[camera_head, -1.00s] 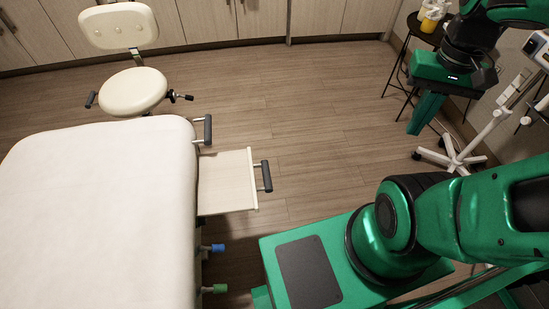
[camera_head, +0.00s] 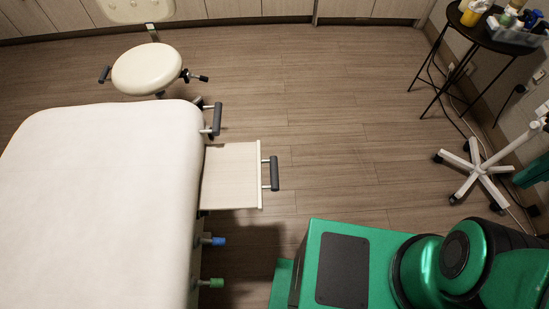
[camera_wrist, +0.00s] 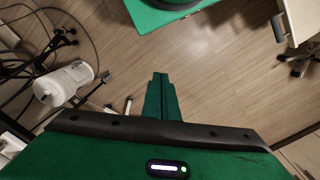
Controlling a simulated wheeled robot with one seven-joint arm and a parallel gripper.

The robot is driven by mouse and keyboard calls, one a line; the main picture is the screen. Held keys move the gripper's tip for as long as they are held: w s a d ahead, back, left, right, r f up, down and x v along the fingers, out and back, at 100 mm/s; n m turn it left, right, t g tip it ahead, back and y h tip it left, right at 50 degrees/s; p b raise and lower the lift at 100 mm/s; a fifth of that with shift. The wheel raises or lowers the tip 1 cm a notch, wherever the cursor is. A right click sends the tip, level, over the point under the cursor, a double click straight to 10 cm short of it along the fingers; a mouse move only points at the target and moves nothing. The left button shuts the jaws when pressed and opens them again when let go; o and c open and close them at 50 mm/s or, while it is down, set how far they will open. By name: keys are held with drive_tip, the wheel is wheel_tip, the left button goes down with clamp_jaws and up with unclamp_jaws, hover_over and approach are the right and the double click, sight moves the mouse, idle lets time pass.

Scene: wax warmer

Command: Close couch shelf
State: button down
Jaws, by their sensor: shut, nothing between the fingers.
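The couch (camera_head: 100,200) is a white padded bed at the left of the head view. Its shelf (camera_head: 229,176), a flat cream panel, sticks out from the couch's right side. The shelf has a dark bar handle (camera_head: 273,173) on its outer edge. In the wrist view my gripper (camera_wrist: 160,78) is shut and empty, with its green fingers together above bare floor. A pale panel edge with a dark handle shows at the top right of the wrist view, perhaps the shelf.
A cream stool (camera_head: 147,69) stands behind the couch. A dark side table (camera_head: 490,30) with bottles and a white wheeled stand (camera_head: 483,168) are at the right. Blue and green knobs (camera_head: 215,241) stick out below the shelf. Floor (camera_head: 340,130) right of the shelf is clear.

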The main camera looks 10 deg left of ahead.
drive_tip(key=w+a+f+m+y, duration=0.2)
drive_tip(key=w+a+f, duration=1)
drive_tip(key=w+a, duration=0.3)
drive_tip(key=m+g+y, duration=0.2)
drive_tip(key=m+y, duration=0.5)
approach(271, 165)
drive_tip(key=x, duration=0.2)
drive_tip(key=r+x, duration=0.1)
drive_tip(key=x, duration=0.2)
drive_tip(key=a+x, duration=0.1)
drive_tip(key=x, duration=0.2)
drive_tip(key=shift+s+a+r, duration=0.15)
drive_tip(key=shift+s, duration=0.1)
